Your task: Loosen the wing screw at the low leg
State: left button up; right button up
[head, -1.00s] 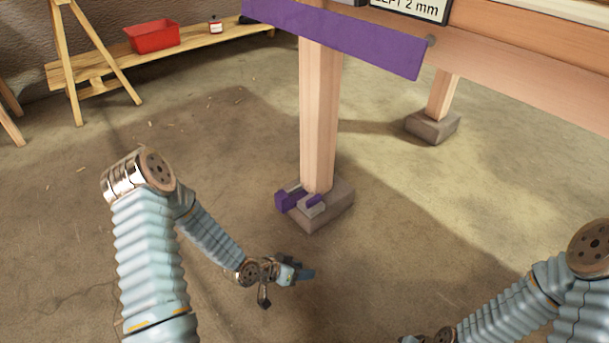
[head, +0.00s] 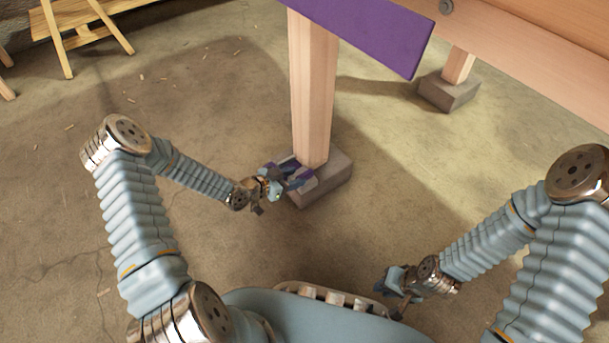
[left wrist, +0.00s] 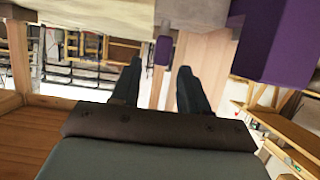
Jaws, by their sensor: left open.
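The wooden leg (head: 313,90) stands on a grey foot block (head: 330,187) in the head view. My left gripper (head: 299,179) is at the block's left front and hides most of the purple parts there. In the left wrist view the left gripper (left wrist: 160,70) is open. A small purple tab (left wrist: 162,50), apparently the wing screw, shows between its fingertips, with a gap to each finger; whether they touch it is unclear. A larger purple piece (left wrist: 272,40) is at the right. My right gripper (head: 395,284) is low, right of the leg; its jaws are unclear.
A second foot block (head: 447,92) stands behind to the right. A wooden bench (head: 75,20) is at the far left. The floor around the near block is clear.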

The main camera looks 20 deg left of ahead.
aim_at(302, 175)
pick_arm(q)
jog(key=x, duration=0.5)
jog(key=shift+b, duration=0.3)
jog(key=shift+c, duration=0.3)
grip_shut()
